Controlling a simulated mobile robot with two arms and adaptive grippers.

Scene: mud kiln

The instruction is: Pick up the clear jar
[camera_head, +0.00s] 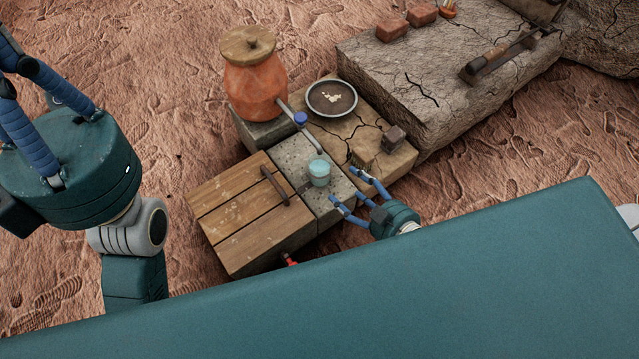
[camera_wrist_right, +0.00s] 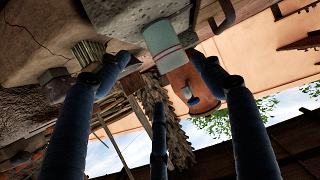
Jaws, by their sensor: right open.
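The clear jar (camera_head: 320,173), a small pale blue-green cylinder, stands upright on a speckled grey stone block (camera_head: 322,205). My right gripper (camera_head: 346,188) is open beside the jar, on its right, with its fingers pointing at it. In the right wrist view the jar (camera_wrist_right: 165,42), with thin red bands, appears ahead between the spread fingers (camera_wrist_right: 158,60); no finger visibly grips it. My left gripper (camera_head: 50,130) is at the far left, away from the jar. It is cut off by the frame edge, so its opening is unclear.
A wooden plank top (camera_head: 235,225) with a dark bar (camera_head: 274,185) lies left of the jar. A small block (camera_head: 394,137) sits right.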

